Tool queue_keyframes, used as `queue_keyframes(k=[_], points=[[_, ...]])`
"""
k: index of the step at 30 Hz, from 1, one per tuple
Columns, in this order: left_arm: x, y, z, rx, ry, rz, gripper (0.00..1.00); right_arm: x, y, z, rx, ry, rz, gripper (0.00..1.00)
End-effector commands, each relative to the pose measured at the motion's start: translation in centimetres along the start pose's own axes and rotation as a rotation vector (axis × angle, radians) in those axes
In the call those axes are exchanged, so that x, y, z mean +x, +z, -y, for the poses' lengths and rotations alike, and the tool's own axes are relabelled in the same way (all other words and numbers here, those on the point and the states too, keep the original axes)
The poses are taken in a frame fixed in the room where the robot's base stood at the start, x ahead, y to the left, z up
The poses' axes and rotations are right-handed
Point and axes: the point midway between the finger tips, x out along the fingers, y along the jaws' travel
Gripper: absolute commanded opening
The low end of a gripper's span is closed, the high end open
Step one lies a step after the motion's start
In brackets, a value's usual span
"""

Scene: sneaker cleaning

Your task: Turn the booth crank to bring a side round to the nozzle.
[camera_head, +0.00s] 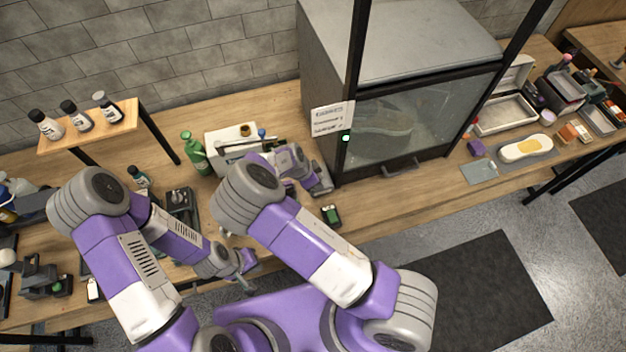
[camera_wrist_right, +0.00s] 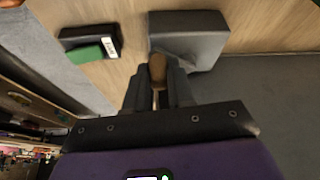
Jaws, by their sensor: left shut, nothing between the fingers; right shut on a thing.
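The booth (camera_head: 430,45) is a grey box with a dark-framed glass front. A sneaker (camera_head: 385,122) shows dimly inside through the glass. My right gripper (camera_head: 322,182) is low beside the booth's left front corner. In the right wrist view, the right gripper (camera_wrist_right: 157,88) is shut on a brown crank knob (camera_wrist_right: 157,68). The rest of the crank is mostly hidden by the fingers, and in the head view my gripper and arm cover it. My left gripper (camera_head: 247,284) is shut and empty, near the table's front edge and well left of the booth.
A small black-and-green item (camera_head: 331,215) lies in front of the right gripper; it also shows in the wrist view (camera_wrist_right: 90,45). A green bottle (camera_head: 194,152) and a white box (camera_head: 225,138) stand to the left. A bottle shelf (camera_head: 90,128) is further left. Trays (camera_head: 505,115) stand right of the booth.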

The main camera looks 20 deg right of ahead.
Motion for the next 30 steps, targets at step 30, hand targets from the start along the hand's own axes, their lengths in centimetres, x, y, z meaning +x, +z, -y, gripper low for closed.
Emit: queue_keyframes(k=[30], points=[[2.4, -0.1, 0.9, 0.000, 0.000, 0.000, 0.00, 1.1, -2.6, -1.4, -0.578, -0.239, -0.001, 0.00]])
